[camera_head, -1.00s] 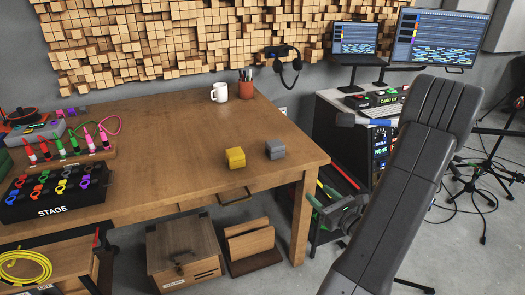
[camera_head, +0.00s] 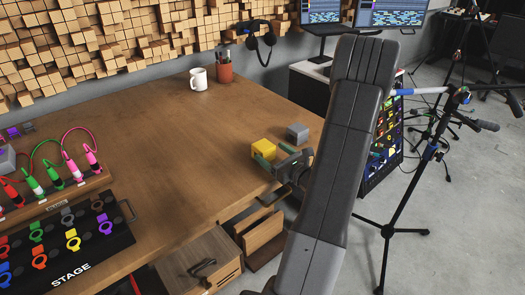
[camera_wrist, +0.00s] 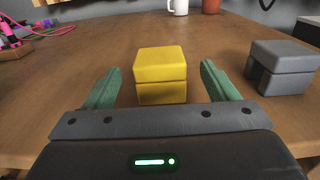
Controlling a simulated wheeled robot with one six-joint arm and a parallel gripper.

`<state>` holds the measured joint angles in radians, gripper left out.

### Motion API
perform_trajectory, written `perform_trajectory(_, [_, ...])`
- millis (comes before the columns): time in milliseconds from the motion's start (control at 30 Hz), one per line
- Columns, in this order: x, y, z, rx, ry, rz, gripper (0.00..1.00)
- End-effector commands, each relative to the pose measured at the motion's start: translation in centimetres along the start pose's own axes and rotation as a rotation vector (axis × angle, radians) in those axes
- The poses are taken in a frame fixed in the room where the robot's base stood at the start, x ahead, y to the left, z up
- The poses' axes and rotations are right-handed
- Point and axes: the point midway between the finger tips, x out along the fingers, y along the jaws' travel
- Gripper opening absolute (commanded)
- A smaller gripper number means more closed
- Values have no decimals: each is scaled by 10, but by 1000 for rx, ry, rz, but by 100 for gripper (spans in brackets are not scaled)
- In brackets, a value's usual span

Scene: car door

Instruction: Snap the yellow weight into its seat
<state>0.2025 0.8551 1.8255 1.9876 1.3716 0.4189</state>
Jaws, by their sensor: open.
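The yellow weight (camera_head: 263,148) is a block with a groove around its middle, standing on the wooden table near its front right edge. In the wrist view the yellow weight (camera_wrist: 161,74) stands just beyond and between the two green fingers. My gripper (camera_head: 268,160) is open and empty, low over the table edge; it also shows in the wrist view (camera_wrist: 158,88). A grey block (camera_head: 297,132) of similar shape stands to the right of the yellow one, apart from it; in the wrist view the grey block (camera_wrist: 282,67) is outside the right finger. I cannot make out a seat.
A white mug (camera_head: 198,79) and a pen cup (camera_head: 224,68) stand at the table's back. A cable rack (camera_head: 55,190) and a black STAGE board (camera_head: 68,243) lie at the left. A microphone stand (camera_head: 410,190) is right of my arm. The table's middle is clear.

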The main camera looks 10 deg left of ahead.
Motion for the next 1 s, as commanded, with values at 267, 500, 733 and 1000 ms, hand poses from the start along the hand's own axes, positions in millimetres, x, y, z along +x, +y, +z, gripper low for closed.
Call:
perform_trajectory(267, [24, 0, 1, -1, -1, 0, 80])
perform_trajectory(500, [59, 3, 2, 0, -1, 3, 80])
perform_trajectory(733, [72, 3, 2, 1, -1, 0, 80])
perform_trajectory(1000, [71, 2, 2, 0, -1, -1, 56])
